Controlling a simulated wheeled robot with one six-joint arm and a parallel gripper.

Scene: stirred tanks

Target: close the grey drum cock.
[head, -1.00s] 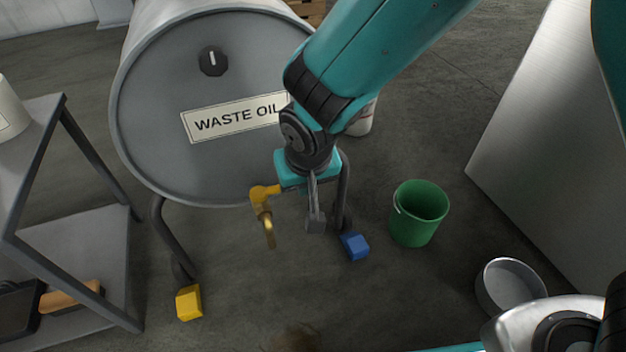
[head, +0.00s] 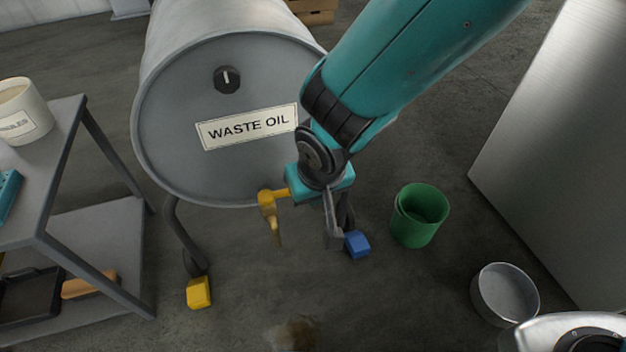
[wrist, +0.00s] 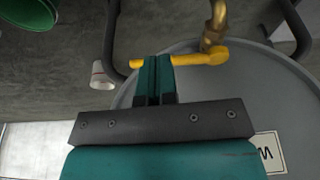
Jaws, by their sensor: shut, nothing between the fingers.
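The grey drum (head: 175,150) lies on its side, its round face marked "WASTE OIL". Its cock has a brass spout (head: 276,233) pointing down at the bottom of the face. The yellow lever (head: 270,197) lies crosswise to the spout, roughly level. In the wrist view the lever (wrist: 200,58) runs from the brass body (wrist: 216,22) across my fingertips, its tip showing past them. My gripper (wrist: 156,62) is shut and empty, with its fingertips at the lever's outer part. I cannot tell whether they touch. In the head view my gripper (head: 303,186) is right of the spout, its fingertips mostly hidden.
A green bucket (head: 420,216) and a metal pot (head: 505,294) stand on the floor at right, near a large metal cabinet (head: 545,140). A grey shelf cart (head: 95,220) stands at left.

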